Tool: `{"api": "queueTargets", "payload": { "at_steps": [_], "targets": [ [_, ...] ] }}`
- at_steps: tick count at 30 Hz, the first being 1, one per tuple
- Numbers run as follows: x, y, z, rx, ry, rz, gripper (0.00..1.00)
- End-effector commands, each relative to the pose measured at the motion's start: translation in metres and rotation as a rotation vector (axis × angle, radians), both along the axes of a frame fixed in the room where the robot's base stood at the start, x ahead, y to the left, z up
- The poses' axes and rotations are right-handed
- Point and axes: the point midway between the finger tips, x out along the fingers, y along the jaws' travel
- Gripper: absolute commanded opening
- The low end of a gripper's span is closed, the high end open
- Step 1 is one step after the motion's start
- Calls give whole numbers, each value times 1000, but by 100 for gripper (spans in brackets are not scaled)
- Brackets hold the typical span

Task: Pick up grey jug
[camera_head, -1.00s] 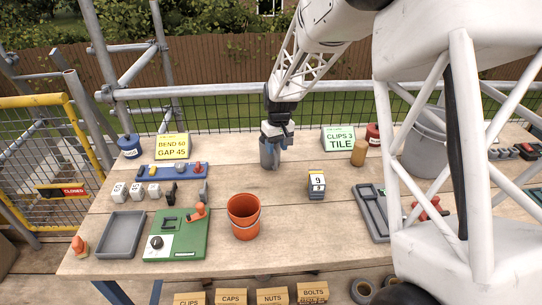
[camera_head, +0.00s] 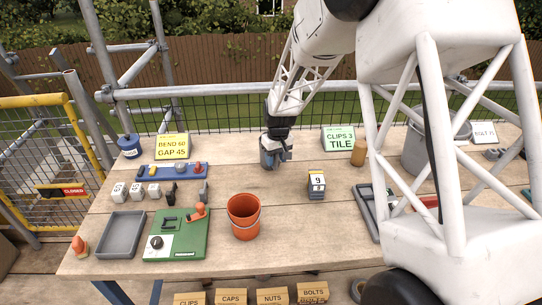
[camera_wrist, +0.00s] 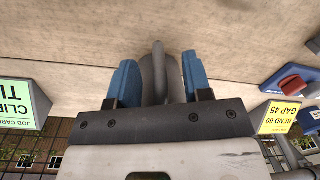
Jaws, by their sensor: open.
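The grey jug (camera_head: 266,158) stands on the wooden table near its back edge, between the two paper signs in the head view. My gripper (camera_head: 277,149) is at the jug, and hides part of its top. In the wrist view, the jug (camera_wrist: 157,75) shows between the two blue fingers of my gripper (camera_wrist: 154,80), its handle pointing up in the picture. The fingers are apart, one on each side of the jug, with a gap visible beside it. Whether either finger touches it is not clear.
Signs reading "BEND 60 GAP 45" (camera_head: 172,147) and "CLIPS 3 TILE" (camera_head: 338,138) stand either side. The table around the jug is clear.

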Motion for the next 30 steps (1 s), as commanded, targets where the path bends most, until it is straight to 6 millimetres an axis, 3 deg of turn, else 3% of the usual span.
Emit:
{"api": "queueTargets", "payload": {
  "at_steps": [13, 14, 22, 30],
  "targets": [
    [0, 0, 0, 0, 0, 0, 45],
    [0, 0, 0, 0, 0, 0, 44],
    [0, 0, 0, 0, 0, 0, 2],
    [0, 0, 0, 0, 0, 0, 0]
  ]
}}
